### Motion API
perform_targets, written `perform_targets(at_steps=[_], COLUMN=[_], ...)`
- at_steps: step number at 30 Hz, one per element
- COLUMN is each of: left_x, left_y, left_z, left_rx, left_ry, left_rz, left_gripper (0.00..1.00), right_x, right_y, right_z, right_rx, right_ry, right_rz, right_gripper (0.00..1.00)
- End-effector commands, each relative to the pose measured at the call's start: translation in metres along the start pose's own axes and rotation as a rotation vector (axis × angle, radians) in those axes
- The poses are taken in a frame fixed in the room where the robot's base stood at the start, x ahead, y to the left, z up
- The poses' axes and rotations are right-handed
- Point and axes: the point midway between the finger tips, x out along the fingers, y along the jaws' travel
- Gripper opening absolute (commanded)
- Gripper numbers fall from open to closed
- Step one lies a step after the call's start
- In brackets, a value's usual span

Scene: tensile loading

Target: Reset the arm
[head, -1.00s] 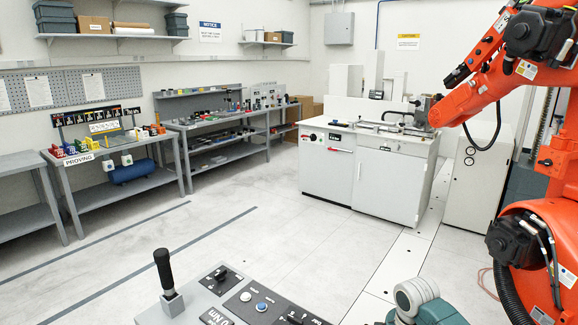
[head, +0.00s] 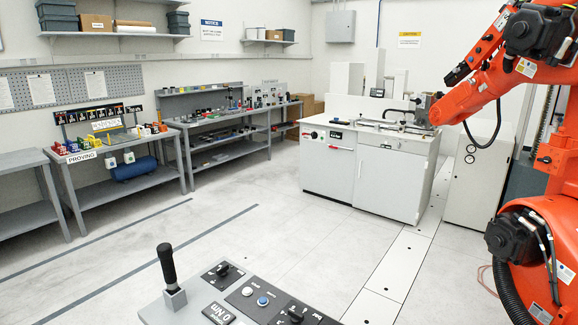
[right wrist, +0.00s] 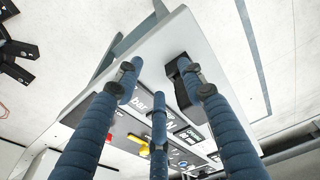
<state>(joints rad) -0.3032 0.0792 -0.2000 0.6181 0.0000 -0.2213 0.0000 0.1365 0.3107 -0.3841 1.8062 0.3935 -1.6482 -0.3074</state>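A large orange industrial arm (head: 465,100) stands at the right in the head view, its forearm reaching left over a white machine. A grey control console (head: 240,300) is at the bottom of the head view, with a black upright lever (head: 167,264), black knobs (head: 222,269) and a blue button (head: 263,301). In the right wrist view my right gripper (right wrist: 160,78) has three blue fingers spread apart over the console (right wrist: 120,95). It looks open and empty. A black part (right wrist: 184,85) lies beyond the right fingertip; contact cannot be told. My left gripper is out of view.
Workbenches (head: 125,180) with parts line the left wall. The floor (head: 230,225) between them and the console is clear.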

Motion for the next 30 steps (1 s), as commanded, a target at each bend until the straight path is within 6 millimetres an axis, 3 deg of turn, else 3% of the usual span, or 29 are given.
perform_targets(at_steps=[1, 6, 12, 24, 30], left_x=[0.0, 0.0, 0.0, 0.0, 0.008], left_y=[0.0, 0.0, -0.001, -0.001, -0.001], left_z=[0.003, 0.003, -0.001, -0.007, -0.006], left_rx=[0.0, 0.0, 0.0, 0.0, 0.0], left_ry=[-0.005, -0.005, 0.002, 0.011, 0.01], left_rz=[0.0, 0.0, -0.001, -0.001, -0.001], left_gripper=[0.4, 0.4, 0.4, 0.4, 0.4], right_x=[-0.001, -0.018, -0.041, -0.084, -0.037], right_y=[-0.022, -0.057, -0.072, -0.081, -0.075], right_z=[0.011, 0.044, 0.077, 0.133, 0.132], right_rx=[0.043, 0.211, 0.36, 0.574, 0.572], right_ry=[0.023, 0.083, 0.113, 0.129, 0.115], right_rz=[-0.005, 0.03, 0.075, 0.166, 0.16], right_gripper=[0.4, 0.4, 0.4, 0.4, 0.4])
